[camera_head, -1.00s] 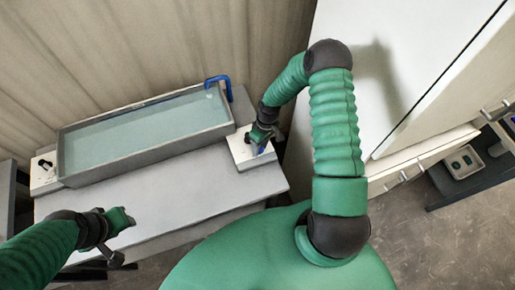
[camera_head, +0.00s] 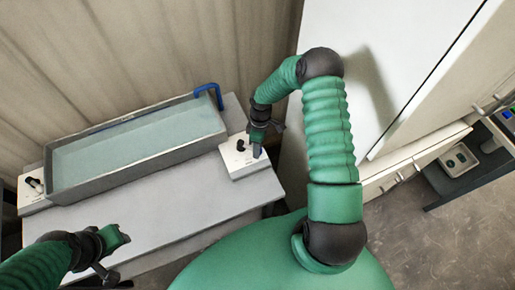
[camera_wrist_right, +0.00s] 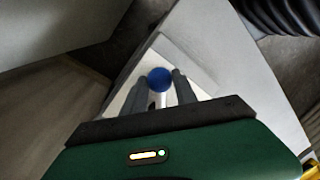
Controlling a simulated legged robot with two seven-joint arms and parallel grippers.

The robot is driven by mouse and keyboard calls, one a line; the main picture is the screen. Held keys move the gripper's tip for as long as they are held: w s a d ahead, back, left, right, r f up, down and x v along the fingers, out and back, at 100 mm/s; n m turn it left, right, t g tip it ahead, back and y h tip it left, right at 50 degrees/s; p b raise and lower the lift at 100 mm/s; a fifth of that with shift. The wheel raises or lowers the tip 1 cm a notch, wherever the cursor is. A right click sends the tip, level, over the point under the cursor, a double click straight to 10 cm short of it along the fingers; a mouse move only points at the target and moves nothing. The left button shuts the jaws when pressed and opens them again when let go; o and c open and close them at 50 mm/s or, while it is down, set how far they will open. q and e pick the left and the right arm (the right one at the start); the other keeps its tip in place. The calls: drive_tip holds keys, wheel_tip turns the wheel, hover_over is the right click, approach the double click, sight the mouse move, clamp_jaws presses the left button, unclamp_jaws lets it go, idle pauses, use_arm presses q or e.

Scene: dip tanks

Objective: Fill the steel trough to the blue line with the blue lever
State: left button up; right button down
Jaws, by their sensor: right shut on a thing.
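The steel trough (camera_head: 60,191) stands on the grey table at the left of the head view, with pale blue-green water in it. A blue spout (camera_head: 209,90) hooks over its far right corner. My right gripper (camera_head: 257,148) is at the white valve box (camera_head: 240,167) right of the trough. In the right wrist view the round blue lever end (camera_wrist_right: 159,79) sits between my right fingers (camera_wrist_right: 165,88), which are shut on it. A dark blue line (camera_head: 125,119) shows faintly along the trough's back wall.
Another white box with a black lever (camera_head: 33,185) sits left of the trough. The table front (camera_head: 150,210) is bare. A white cabinet (camera_head: 390,60) stands right of my right arm, and a dark bench (camera_head: 465,180) with a small device is farther right.

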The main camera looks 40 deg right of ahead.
drive_tip(key=shift+w+d+r, duration=0.15)
drive_tip(key=shift+w, duration=0.15)
drive_tip(key=c, duration=1.2)
unclamp_jaws()
drive_tip(key=shift+o, duration=1)
drive_tip(key=shift+s, duration=0.1)
wheel_tip(320, 180, up, 16)
drive_tip(key=w+d+b, duration=0.2)
drive_tip(key=shift+d, duration=0.3)
